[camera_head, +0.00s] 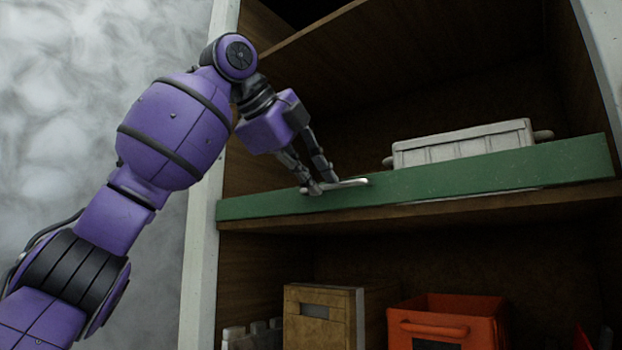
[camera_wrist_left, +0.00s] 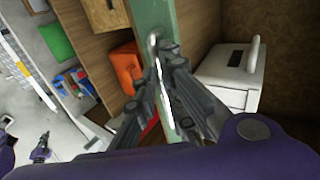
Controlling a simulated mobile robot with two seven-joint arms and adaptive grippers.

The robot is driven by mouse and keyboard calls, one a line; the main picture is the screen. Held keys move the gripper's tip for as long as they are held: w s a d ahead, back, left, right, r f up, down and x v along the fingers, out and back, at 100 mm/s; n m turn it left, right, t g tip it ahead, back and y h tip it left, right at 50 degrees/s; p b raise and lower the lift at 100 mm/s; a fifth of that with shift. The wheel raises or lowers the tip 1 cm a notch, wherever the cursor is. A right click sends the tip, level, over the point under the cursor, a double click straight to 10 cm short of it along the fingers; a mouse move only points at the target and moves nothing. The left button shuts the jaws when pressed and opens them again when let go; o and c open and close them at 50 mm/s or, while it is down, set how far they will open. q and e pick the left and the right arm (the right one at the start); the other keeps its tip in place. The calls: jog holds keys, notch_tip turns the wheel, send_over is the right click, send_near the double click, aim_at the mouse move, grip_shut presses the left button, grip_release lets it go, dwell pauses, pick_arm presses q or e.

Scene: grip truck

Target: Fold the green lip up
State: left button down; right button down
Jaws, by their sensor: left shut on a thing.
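The green lip (camera_head: 480,172) runs along the front edge of the upper shelf and stands upright there in the head view. A pale metal handle (camera_head: 350,184) sticks out from its front face, left of the middle. My left gripper (camera_head: 318,187) is shut on this handle. In the left wrist view, the lip (camera_wrist_left: 148,17) runs down between the fingers, and the handle (camera_wrist_left: 154,48) shows bright at the fingertips (camera_wrist_left: 163,75). The fingers hide part of the handle. My right gripper is not in clear view in the head view.
A light grey crate (camera_head: 465,145) stands on the upper shelf behind the lip. On the shelf below are a wooden box (camera_head: 318,318) and an orange crate (camera_head: 448,318). A pale post (camera_head: 200,265) borders the shelf at left.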

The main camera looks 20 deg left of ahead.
pick_arm(q)
jog(key=shift+w+f, duration=0.1)
jog(key=shift+f, duration=0.05)
jog(key=c, duration=2.1)
grip_release()
jog(key=shift+w+d, duration=0.1)
jog(key=v, duration=1.2)
jog(key=shift+w, duration=0.1)
